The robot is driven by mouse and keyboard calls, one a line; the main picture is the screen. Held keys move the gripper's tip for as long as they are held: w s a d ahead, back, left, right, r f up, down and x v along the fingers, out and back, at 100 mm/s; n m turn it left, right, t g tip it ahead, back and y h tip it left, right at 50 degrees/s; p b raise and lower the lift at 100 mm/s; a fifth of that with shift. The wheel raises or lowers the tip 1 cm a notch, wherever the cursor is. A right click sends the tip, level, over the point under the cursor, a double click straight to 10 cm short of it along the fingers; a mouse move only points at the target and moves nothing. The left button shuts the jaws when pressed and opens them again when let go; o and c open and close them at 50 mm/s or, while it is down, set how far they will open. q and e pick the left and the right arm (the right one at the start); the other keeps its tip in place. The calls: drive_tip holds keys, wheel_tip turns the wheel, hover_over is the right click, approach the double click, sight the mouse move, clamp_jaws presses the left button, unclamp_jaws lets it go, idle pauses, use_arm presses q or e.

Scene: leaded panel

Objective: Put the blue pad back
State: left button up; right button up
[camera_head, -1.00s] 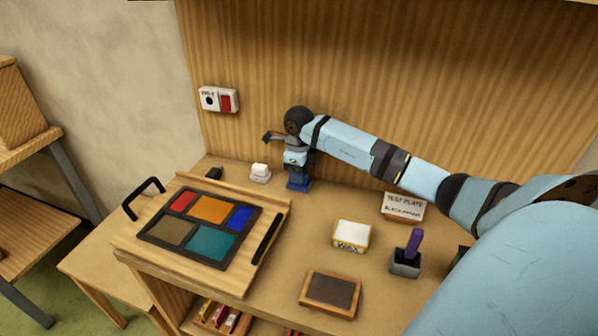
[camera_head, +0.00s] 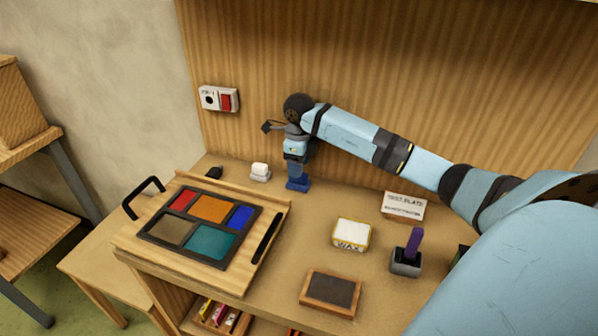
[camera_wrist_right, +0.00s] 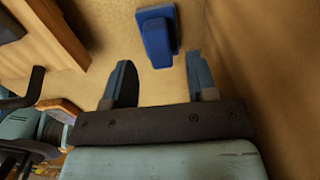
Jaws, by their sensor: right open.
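The blue pad (camera_head: 298,186), a blue block with a wider flat base, stands on the bench near the back wall. It also shows in the right wrist view (camera_wrist_right: 157,38) at the top, just beyond the fingertips. My right gripper (camera_head: 296,165) points down over the pad, its fingers partly blending with the pad's blue. In the right wrist view the fingers (camera_wrist_right: 161,72) are spread apart with nothing between them, and the pad appears clear of both. My left gripper is not in view.
The leaded panel (camera_head: 142,234) with coloured panes lies on a wooden board at the left. A wax tin (camera_head: 351,235), a dark framed slab (camera_head: 331,291), a purple-handled tool (camera_head: 413,245) and a sign (camera_head: 403,206) stand to the right.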

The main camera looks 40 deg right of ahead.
wheel_tip(320, 180, up, 9)
idle(0.3)
drive_tip(key=shift+r, duration=0.1)
idle(0.4)
